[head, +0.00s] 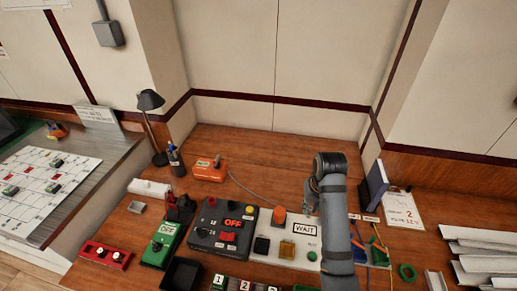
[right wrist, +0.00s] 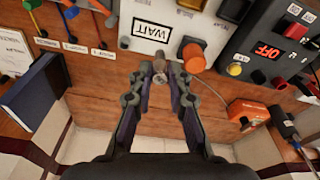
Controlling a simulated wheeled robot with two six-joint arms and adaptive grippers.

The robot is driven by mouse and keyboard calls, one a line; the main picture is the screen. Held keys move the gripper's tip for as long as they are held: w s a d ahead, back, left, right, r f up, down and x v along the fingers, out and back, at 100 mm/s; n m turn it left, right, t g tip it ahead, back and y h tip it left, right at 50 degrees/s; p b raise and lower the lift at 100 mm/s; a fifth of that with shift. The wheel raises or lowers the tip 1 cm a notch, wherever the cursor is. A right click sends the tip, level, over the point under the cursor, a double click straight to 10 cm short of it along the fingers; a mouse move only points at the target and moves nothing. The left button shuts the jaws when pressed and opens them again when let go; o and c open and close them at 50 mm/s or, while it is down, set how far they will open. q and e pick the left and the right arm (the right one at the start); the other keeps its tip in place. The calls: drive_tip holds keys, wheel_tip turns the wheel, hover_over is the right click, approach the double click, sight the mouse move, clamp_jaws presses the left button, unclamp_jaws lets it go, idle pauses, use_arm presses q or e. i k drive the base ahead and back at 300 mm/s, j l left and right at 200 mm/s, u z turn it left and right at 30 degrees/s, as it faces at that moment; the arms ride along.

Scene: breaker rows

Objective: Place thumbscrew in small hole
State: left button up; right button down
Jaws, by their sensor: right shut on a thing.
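My right gripper (head: 312,203) is over the back edge of the white WAIT panel (head: 284,251). In the right wrist view its fingers (right wrist: 161,68) are shut on a small grey metallic piece, which looks like the thumbscrew (right wrist: 160,77). The fingers hide part of it. The WAIT panel (right wrist: 180,20) lies just beyond the fingertips. A small round grey spot (right wrist: 124,42) is near the panel's edge, left of the fingertips; I cannot tell whether it is the small hole. My left gripper is not in view.
An orange knob (right wrist: 193,58) stands close right of the fingertips. A dark box with a red OFF display (head: 225,222) is left of the panel. A blue binder (head: 376,185) stands at the right. Bare wood (head: 255,150) lies behind the panel.

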sight(92, 251)
drive_tip(key=k+j, duration=0.15)
drive_tip(key=j, duration=0.25)
drive_tip(key=k+j+u, duration=0.15)
drive_tip(key=j, duration=0.25)
drive_tip(key=k+j, duration=0.1)
drive_tip(key=j, duration=0.3)
drive_tip(key=k+j+u, duration=0.1)
drive_tip(key=j, duration=0.3)
drive_tip(key=k+j+u, duration=0.1)
drive_tip(key=j, duration=0.3)
drive_tip(key=i+j+u, duration=0.3)
drive_tip(key=i+j, duration=0.4)
drive_tip(key=i+l, duration=0.1)
drive_tip(key=i, duration=0.1)
